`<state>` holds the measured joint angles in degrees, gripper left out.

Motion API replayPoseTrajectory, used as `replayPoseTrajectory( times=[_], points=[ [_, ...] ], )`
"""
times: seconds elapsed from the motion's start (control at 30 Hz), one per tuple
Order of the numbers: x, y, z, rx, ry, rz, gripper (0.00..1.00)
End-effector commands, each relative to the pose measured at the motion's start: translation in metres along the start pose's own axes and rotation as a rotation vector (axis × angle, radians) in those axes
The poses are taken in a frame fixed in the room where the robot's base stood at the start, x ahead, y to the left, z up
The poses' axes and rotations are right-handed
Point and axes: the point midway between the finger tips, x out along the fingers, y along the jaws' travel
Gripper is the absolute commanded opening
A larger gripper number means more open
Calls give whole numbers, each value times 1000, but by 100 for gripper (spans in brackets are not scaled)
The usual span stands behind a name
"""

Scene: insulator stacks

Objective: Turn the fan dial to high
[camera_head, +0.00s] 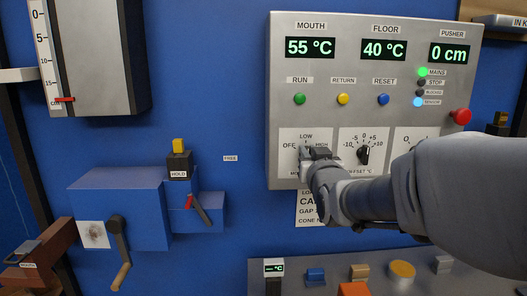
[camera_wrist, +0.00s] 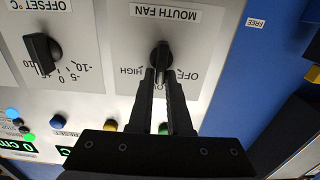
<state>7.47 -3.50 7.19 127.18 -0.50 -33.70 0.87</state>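The mouth fan dial (camera_wrist: 160,52) is a black knob on a pale plate marked OFF, LOW and HIGH. The wrist view shows it upside down, with HIGH on the left, LOW below and OFF on the right. My gripper (camera_wrist: 162,73) has its two fingertips close on either side of the knob's grip, with only a narrow gap between them. The grip lies roughly along the line toward LOW; its pointer end is hidden by the fingers. In the head view my gripper (camera_head: 306,152) covers most of the dial.
An offset dial (camera_head: 364,153) sits just right of the fan dial. RUN (camera_head: 299,99), RETURN (camera_head: 343,99) and RESET (camera_head: 383,99) buttons are above. A red button (camera_head: 461,116) is at the panel's right edge. A blue box with a crank (camera_head: 119,240) stands left. A shelf with small blocks is below.

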Motion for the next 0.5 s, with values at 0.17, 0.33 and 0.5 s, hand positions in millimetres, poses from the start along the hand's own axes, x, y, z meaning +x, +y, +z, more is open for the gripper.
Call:
replayPoseTrajectory(
  times=[0.17, 0.33, 0.5],
  points=[
    [0, 0, 0, 0, 0, 0, 0],
    [0, 0, 0, 0, 0, 0, 0],
    [0, 0, 1, 15, 0, 0, 0]
  ],
)
